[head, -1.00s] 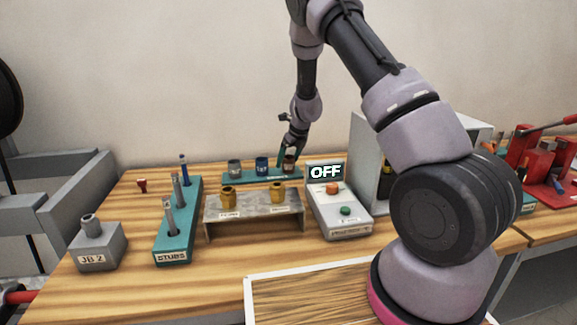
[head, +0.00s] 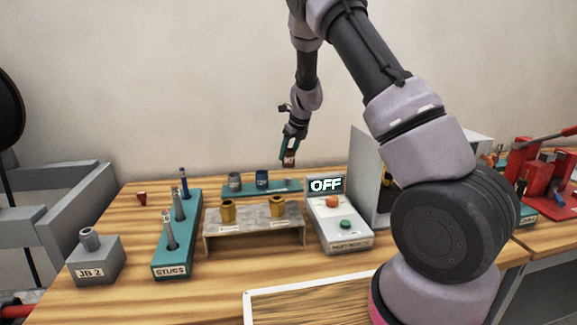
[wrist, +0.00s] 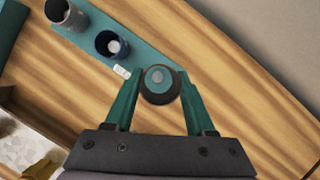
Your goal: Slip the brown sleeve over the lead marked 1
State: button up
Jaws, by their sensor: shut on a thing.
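The brown sleeve (head: 289,159) is held upright between the fingertips of my gripper (head: 291,147). It also shows end-on in the wrist view (wrist: 160,84), dark-rimmed with a grey-green centre, between the two teal fingers. My gripper is shut on it, above the right end of the teal sleeve rack (head: 287,187). Upright leads stand in the teal block labelled STUBS (head: 171,271): a far one with a blue top (head: 184,185), a middle one (head: 178,205) and a near one (head: 170,232). No mark 1 is readable on any lead.
A grey sleeve (head: 234,181) and a blue sleeve (head: 262,180) stand on the rack. Two brass fittings (head: 228,211) sit on a grey stand. A control box (head: 342,222) reads OFF. The grey JB 2 block (head: 95,260) is at left. Bare wood lies between it and STUBS.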

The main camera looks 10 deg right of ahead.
notch_tip(320, 180, up, 7)
jog(key=shift+f, duration=0.15)
dwell(0.4)
